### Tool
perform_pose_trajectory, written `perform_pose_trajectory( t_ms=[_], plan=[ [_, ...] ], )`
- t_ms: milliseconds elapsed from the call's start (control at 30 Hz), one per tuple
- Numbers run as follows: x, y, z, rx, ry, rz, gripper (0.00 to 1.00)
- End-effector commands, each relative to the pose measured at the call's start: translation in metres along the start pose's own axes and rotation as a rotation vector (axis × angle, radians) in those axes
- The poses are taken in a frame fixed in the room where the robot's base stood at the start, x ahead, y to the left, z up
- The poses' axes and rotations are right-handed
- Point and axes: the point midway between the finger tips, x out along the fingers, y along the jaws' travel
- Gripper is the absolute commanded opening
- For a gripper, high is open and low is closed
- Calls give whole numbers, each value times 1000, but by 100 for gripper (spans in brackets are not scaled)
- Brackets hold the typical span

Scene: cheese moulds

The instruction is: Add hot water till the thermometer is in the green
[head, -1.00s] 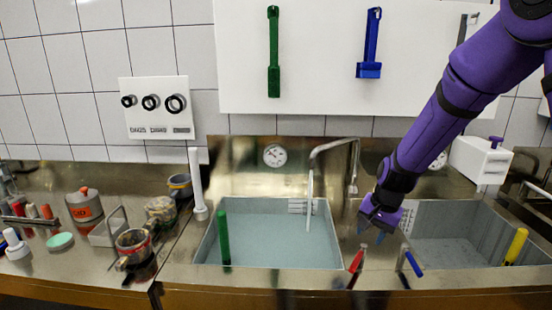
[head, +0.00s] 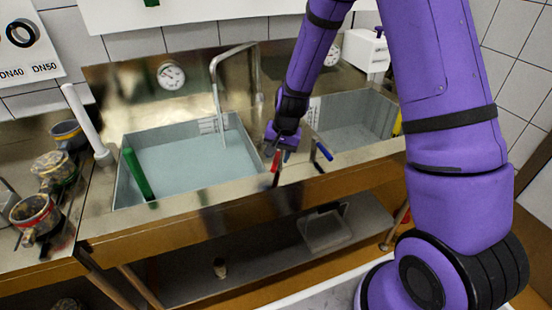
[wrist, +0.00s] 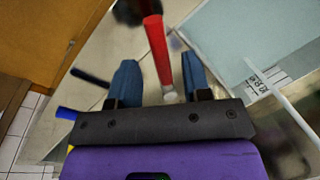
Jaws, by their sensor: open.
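The red lever (head: 276,160) stands on the steel ledge right of the left sink (head: 135,197), which holds pale water. My gripper (head: 281,143) is open just above and beside it. In the wrist view the red lever (wrist: 157,50) shows between the two spread blue fingers of my gripper (wrist: 161,78), with nothing clamped. The blue lever (head: 322,150) stands to the right; its blue end (wrist: 67,113) shows at the left in the wrist view. The round thermometer dial (head: 171,75) is on the back panel; its needle and colours are too small to read.
A bent metal spout (head: 214,80) reaches down into the left sink. A green-handled tool (head: 137,173) leans in that sink's left corner. A second sink (head: 350,130) lies right of the levers. Pots (head: 35,215) crowd the left counter.

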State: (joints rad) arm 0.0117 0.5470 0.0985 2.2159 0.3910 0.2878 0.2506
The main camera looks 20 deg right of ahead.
Motion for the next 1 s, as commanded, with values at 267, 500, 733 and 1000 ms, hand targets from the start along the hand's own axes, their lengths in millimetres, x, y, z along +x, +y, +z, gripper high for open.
perform_pose_trajectory(
  t_ms=[267,500,733,1000],
  plan=[
    [21,0,0,-1,1,0,44],
    [22,0,0,-1,1,-1,44],
    [22,0,0,-1,1,0,8],
    [22,0,0,-5,0,0,0]
  ],
)
